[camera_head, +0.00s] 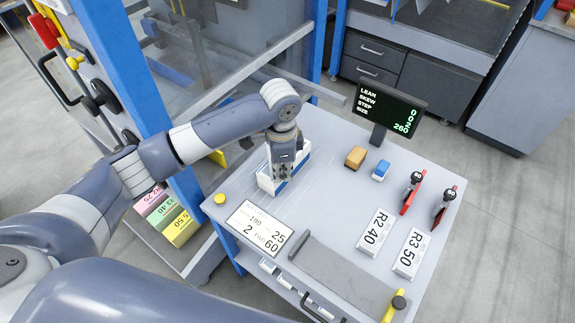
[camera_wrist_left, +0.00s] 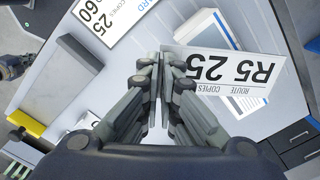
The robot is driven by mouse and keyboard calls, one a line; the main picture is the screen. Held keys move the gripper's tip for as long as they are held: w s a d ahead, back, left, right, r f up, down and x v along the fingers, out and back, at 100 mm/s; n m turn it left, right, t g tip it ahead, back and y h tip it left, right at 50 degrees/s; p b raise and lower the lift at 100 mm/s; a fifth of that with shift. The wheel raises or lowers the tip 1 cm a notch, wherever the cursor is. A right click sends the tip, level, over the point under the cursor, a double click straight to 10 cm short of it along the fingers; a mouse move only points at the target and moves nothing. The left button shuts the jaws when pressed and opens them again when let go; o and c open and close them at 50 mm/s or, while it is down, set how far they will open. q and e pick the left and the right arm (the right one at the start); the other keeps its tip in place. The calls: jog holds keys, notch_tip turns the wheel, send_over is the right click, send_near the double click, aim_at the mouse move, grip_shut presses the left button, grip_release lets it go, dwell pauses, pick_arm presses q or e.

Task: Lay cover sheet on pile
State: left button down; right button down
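My left gripper (camera_head: 283,178) is over the left part of the grey table. In the left wrist view its fingers (camera_wrist_left: 160,65) are closed on the left edge of the cover sheet (camera_wrist_left: 225,66), a white card reading "R5 25". A white pile with blue edging and printed lines (camera_wrist_left: 206,22) shows under and around the card. The card hides much of the pile, and I cannot tell whether they touch. In the head view my gripper covers part of the white and blue stack (camera_head: 303,160).
An order card (camera_head: 259,227) lies front left, beside a yellow button (camera_head: 220,198). The middle is clear.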

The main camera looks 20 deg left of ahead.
pick_arm(q)
jog(key=w, duration=0.4)
jog(key=shift+w+d+f, duration=0.15)
jog(key=shift+f, duration=0.05)
jog(key=shift+f+p, duration=0.7)
jog(key=shift+f, duration=1.1)
pick_arm(e)
jog(key=shift+d+r, duration=0.3)
jog(key=shift+r, duration=0.5)
pick_arm(q)
jog(key=shift+f, duration=0.15)
pick_arm(e)
jog(key=shift+a, duration=0.1)
pick_arm(q)
jog(key=c, duration=1.8)
grip_release()
pick_arm(e)
jog(key=shift+a, duration=0.15)
